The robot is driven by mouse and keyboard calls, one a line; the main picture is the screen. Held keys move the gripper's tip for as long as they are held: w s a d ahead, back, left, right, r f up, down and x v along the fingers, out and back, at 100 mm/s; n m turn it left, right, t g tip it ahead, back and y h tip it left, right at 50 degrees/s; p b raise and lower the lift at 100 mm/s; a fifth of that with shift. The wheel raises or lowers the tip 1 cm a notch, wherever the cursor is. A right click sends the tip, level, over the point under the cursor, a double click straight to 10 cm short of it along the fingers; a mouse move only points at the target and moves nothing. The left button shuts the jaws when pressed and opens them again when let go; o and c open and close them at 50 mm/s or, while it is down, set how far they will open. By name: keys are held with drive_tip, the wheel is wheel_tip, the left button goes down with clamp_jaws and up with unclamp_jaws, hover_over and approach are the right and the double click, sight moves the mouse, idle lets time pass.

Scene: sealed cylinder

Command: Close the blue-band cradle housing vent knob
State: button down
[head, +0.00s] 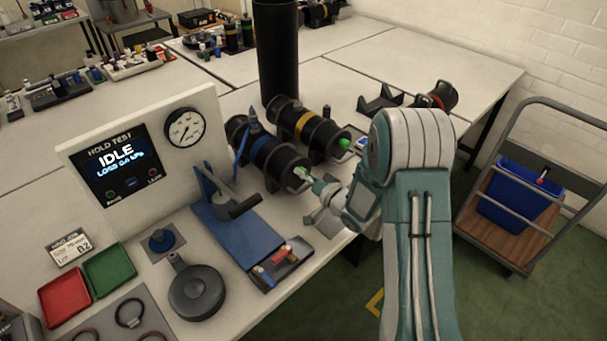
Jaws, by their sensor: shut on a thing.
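The blue-band housing (262,148) is a black cylinder lying in a cradle on the bench, its end facing my arm. Its green vent knob (300,171) shows at that end, partly covered by my gripper. My gripper (309,180) reaches in from the right and is shut on the knob. The fingertips are small in the head view, and the knob's turn angle cannot be made out.
The yellow-band housing (302,124) lies close behind, with its own green knob (345,144). A red-band housing (437,97) lies farther right. A blue-based lever press (235,228) and a test panel (125,175) reading IDLE stand left. A cart (515,215) stands right.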

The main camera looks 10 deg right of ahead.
drive_tip(key=c, duration=0.6)
unclamp_jaws()
drive_tip(key=shift+s+f, duration=0.1)
drive_tip(key=shift+f, duration=0.2)
drive_tip(key=shift+o, duration=1)
drive_tip(key=shift+r, duration=0.15)
drive_tip(key=v, duration=1.1)
drive_tip(key=shift+s+d, duration=0.25)
drive_tip(key=shift+d, duration=0.1)
